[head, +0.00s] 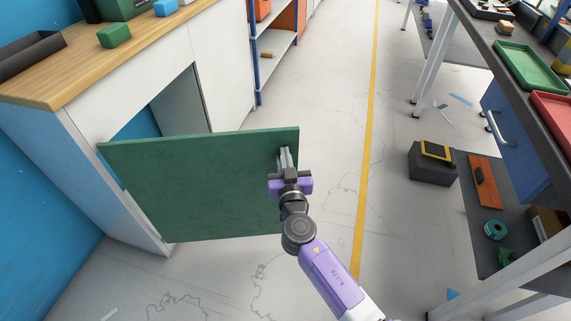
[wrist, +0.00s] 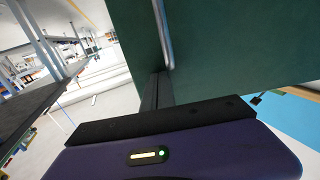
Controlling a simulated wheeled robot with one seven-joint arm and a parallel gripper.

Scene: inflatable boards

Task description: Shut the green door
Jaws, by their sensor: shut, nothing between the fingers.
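The green door (head: 200,190) stands swung out from the white cabinet (head: 150,75), hinged at its left side, with the cabinet opening visible behind it. A metal bar handle (head: 284,158) is near the door's right edge. My gripper (head: 288,165) is at that handle, in front of the door face. In the wrist view the green door (wrist: 225,50) fills the upper right, and the handle (wrist: 163,35) runs up from close to the fingers (wrist: 158,88). The fingers are shut with nothing between them. Whether they touch the door or handle is unclear.
A wooden countertop (head: 75,75) with a green block (head: 114,36) tops the cabinet. Clear floor with a yellow line (head: 369,130) lies to the right. A dark box (head: 431,165) and a workbench with a green tray (head: 530,65) stand further right.

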